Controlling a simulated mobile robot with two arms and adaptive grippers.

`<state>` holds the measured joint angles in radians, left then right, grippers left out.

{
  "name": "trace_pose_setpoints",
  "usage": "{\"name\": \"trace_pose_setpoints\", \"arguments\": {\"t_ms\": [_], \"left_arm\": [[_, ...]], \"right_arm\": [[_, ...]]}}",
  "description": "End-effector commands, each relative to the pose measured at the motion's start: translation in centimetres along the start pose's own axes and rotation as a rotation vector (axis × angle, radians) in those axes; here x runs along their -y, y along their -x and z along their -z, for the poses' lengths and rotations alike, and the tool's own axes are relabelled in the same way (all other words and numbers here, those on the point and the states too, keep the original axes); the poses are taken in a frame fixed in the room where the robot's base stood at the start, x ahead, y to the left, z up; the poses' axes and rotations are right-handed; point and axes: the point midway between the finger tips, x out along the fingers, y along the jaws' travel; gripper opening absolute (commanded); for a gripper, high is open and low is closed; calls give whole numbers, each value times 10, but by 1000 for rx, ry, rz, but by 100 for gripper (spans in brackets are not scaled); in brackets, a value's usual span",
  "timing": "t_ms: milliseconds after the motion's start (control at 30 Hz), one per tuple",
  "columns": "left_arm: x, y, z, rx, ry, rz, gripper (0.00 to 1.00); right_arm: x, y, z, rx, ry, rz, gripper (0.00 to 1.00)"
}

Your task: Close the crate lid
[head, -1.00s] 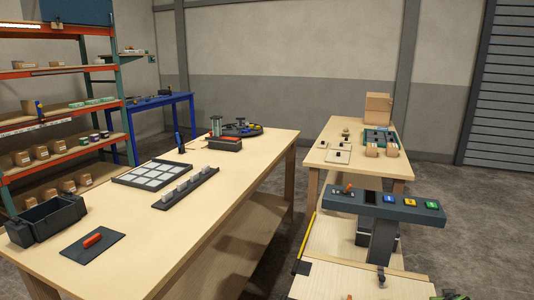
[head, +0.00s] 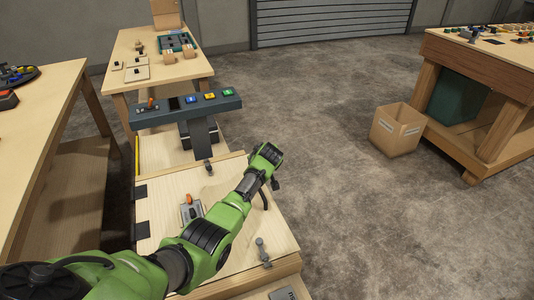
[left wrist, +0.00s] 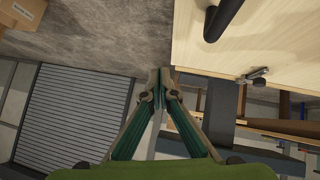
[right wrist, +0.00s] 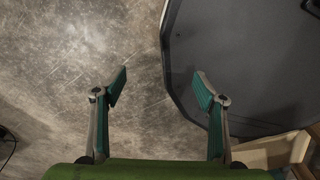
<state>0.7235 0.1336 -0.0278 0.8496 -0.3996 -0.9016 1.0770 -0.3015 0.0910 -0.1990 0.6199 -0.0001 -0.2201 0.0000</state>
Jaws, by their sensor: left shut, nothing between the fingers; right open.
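The pale wooden crate lid (head: 165,192) lies roughly flat in the head view, with black hinges (head: 141,230) on its left side. I cannot tell whether it sits fully flush. A black handle (head: 264,200) and a grey latch (head: 262,252) are at its right side. The left wrist view also shows the lid (left wrist: 240,40), the handle (left wrist: 222,18) and the latch (left wrist: 253,76). My left arm reaches across the lid. My left gripper (head: 276,184) is shut and empty, just past the lid's right edge. My right gripper (right wrist: 160,88) is open and empty.
A console bar (head: 187,108) with coloured buttons stands just beyond the lid. A lever switch plate (head: 190,212) is beside my left arm. A long table (head: 40,130) is at left. Open concrete floor (head: 330,220) lies to the right, with a cardboard box (head: 398,130) farther off.

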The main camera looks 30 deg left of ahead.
Motion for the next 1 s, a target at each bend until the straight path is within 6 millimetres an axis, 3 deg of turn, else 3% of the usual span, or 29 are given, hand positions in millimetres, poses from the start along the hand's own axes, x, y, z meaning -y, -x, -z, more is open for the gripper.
{"name": "trace_pose_setpoints", "arguments": {"t_ms": [133,500,867,1000], "left_arm": [[-4,21,2,-4,0,-2,0],[-12,65,2,-5,1,-2,0],[-14,76,4,-5,0,-1,0],[-19,90,19,-6,1,-1,0]], "right_arm": [[-2,5,0,1,1,-2,65],[16,7,5,-5,-7,18,65],[12,9,4,-4,-5,14,65],[8,30,6,-4,-3,10,65]]}}
